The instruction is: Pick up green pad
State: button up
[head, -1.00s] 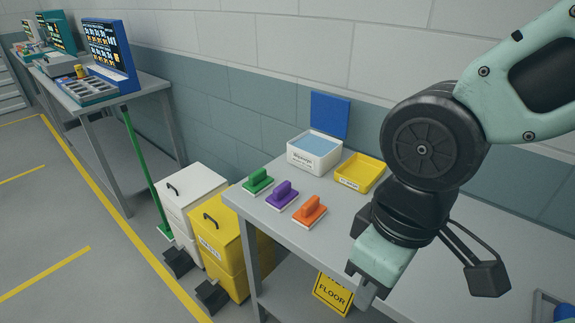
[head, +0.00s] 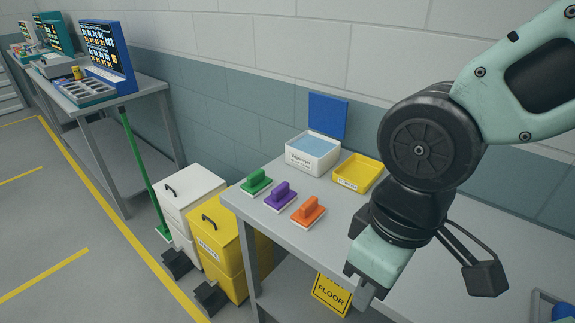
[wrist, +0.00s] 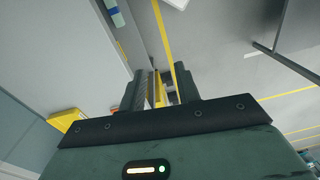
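The green pad (head: 257,182) has a raised green handle on a pale base. My gripper (head: 362,288) hangs in front of the table's front edge, right of the pads and well apart from the green one. In the wrist view my gripper (wrist: 160,90) shows two dark fingers with a gap between them and nothing held. The green pad cannot be made out in the wrist view.
A purple pad (head: 280,196) and an orange pad (head: 308,211) lie beside the green one. Behind them stand a white tub (head: 312,157) with blue contents and a yellow tray (head: 358,174). Yellow (head: 216,240) and white bins (head: 192,188) stand on the floor left of the table.

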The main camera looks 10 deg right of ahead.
aim_at(256, 182)
jog(key=i+j, duration=0.2)
jog(key=j, duration=0.2)
jog(key=i+j+u, duration=0.1)
jog(key=j, duration=0.35)
jog(key=i+j, duration=0.55)
jog(key=j, duration=0.2)
jog(key=j+u, duration=0.05)
